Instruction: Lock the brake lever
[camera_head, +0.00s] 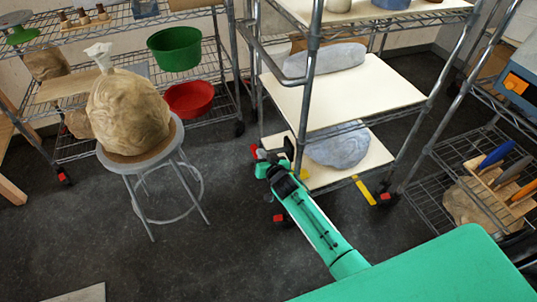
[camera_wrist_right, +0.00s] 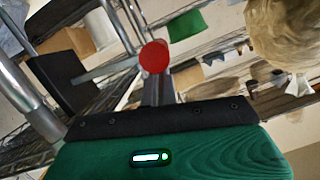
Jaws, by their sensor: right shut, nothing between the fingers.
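The brake lever shows in the right wrist view as a grey rod with a round red knob (camera_wrist_right: 153,57), running to a dark plate (camera_wrist_right: 62,80) by a metal post. In the head view its red knob (camera_head: 254,150) shows low at the left side of the middle rack. My right gripper (camera_head: 264,163) is at the lever, shut and empty. In the right wrist view its grey fingers (camera_wrist_right: 158,91) point at the knob, which overlaps their tips; I cannot tell whether they touch. My left gripper is out of view.
The middle wire rack (camera_head: 345,95) stands on casters with red parts and holds wrapped grey lumps. A stool (camera_head: 140,160) with a bagged brown lump (camera_head: 127,110) stands to the left. Shelves with a green bowl (camera_head: 175,48) and red bowl (camera_head: 190,98) are behind. The floor between is clear.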

